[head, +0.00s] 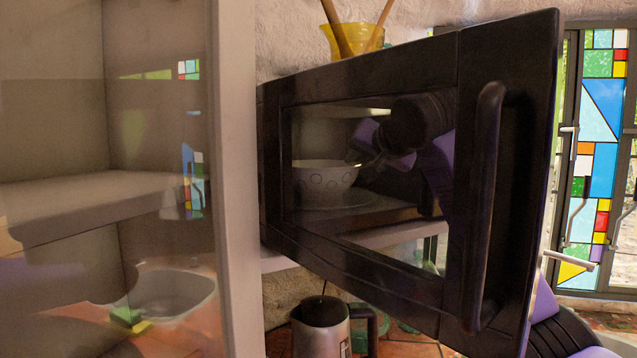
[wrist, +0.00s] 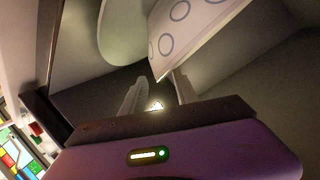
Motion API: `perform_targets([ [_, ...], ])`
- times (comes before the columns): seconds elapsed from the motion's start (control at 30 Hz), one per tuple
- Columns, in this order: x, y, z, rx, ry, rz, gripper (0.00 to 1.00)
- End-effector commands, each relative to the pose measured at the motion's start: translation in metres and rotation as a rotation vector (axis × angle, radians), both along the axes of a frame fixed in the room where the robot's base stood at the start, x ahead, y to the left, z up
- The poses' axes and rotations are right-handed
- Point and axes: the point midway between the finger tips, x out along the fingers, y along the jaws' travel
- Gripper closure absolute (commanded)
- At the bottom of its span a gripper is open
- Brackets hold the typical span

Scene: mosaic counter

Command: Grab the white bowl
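The white bowl (head: 322,178) with ring patterns sits inside the microwave, seen in the head view through the dark glass of its open door. In the wrist view the bowl (wrist: 190,38) is large at the top, partly cut off by the frame. My gripper (head: 362,160) reaches into the microwave at the bowl's right rim. In the wrist view its two fingers (wrist: 156,92) are apart, and the bowl's rim edge comes down toward the gap between them. Whether the fingers touch the rim is unclear.
The open microwave door (head: 375,238) with its handle (head: 484,200) stands in front of my arm. A round glass plate (wrist: 118,30) lies beneath the bowl. A yellow utensil holder (head: 352,40) stands above; a metal kettle (head: 321,325) stands below. A glass-fronted cabinet (head: 232,180) is at left.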

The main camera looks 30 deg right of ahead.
Motion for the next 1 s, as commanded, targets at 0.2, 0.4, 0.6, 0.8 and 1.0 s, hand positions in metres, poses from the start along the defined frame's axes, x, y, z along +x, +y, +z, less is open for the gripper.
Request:
perform_targets([
  [0.2, 0.027, -0.011, -0.008, 0.001, 0.005, -0.002, 0.64],
  [0.4, 0.042, -0.016, -0.016, 0.000, 0.001, 0.000, 0.64],
  [0.6, 0.043, -0.016, -0.017, 0.000, 0.000, 0.000, 0.64],
  [0.8, 0.043, -0.016, -0.017, -0.001, 0.000, 0.000, 0.97],
  [1.0, 0.043, -0.016, -0.017, 0.000, 0.002, 0.000, 1.00],
])
